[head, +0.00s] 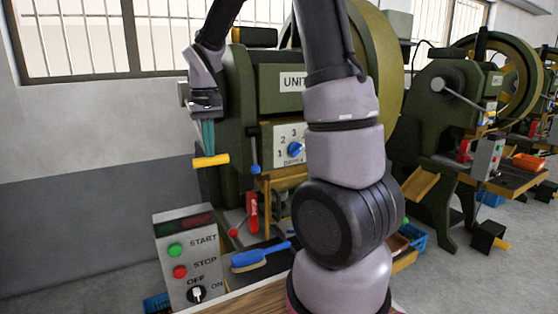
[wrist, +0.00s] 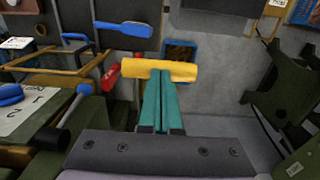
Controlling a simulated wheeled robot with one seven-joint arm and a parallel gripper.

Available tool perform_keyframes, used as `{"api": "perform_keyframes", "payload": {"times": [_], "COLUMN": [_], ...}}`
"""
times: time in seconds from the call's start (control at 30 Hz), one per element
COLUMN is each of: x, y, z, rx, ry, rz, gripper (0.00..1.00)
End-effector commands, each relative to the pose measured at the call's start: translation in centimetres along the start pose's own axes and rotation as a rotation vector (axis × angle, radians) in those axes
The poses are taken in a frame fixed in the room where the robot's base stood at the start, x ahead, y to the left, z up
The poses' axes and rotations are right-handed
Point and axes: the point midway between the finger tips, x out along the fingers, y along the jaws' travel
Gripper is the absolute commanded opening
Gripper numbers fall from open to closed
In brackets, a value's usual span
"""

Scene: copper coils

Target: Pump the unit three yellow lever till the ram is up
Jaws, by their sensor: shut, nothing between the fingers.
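A yellow bar (head: 211,160), the grip of the yellow lever, sticks out at the left of the green machine (head: 238,85). The machine's label (head: 284,82) reads "UNIT"; its number is hidden behind my arm. My gripper (head: 208,148) points down with its teal fingers shut and empty, tips right at the bar. In the wrist view the yellow bar (wrist: 185,72) lies across the tips of my shut fingers (wrist: 162,78). I cannot tell whether they touch it. The lever's shaft and the ram are not clearly visible.
A control box (head: 168,252) with START, STOP and an OFF/ON switch stands in front at left. A blue brush (head: 262,257) lies beside it. A blue-knobbed lever (head: 254,160) and a numbered dial (head: 294,149) are right of the bar. Another green machine (head: 435,110) stands further right.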

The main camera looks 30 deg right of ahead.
Motion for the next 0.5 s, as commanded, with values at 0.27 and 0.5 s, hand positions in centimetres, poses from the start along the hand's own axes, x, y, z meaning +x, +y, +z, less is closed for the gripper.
{"api": "perform_keyframes", "payload": {"times": [0.27, 0.5], "x": [-0.2, -2.4], "y": [0.0, 0.0], "z": [0.0, -0.1], "rx": [0.0, 0.001], "ry": [0.001, 0.002], "rz": [0.0, 0.0], "gripper": [0.0, 0.0]}}
